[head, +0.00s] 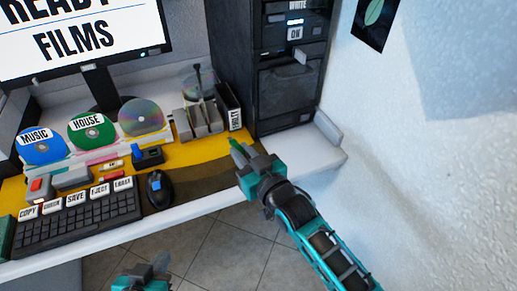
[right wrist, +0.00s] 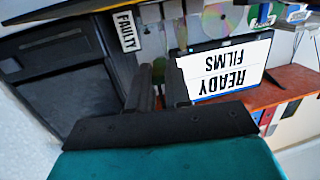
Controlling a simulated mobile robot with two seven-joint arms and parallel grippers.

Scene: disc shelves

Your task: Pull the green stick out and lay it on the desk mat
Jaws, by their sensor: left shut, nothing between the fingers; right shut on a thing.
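The green stick (head: 233,141) shows as a short green piece at the fingertips of my right gripper (head: 239,153). That gripper is shut on it, above the desk's front right part, and the fingers hide most of the stick. My left gripper (head: 146,273) is shut and empty, low in front of the desk. The yellow desk mat (head: 185,154) lies across the desk, with a darker strip at its front right.
A keyboard (head: 80,213) and black mouse (head: 158,188) lie at the front. Discs labelled MUSIC and HOUSE (head: 92,130) stand behind. A grey holder (head: 198,120), a FAULTY bin (head: 229,106) and a black tower (head: 290,85) stand right. The mat beside the mouse is clear.

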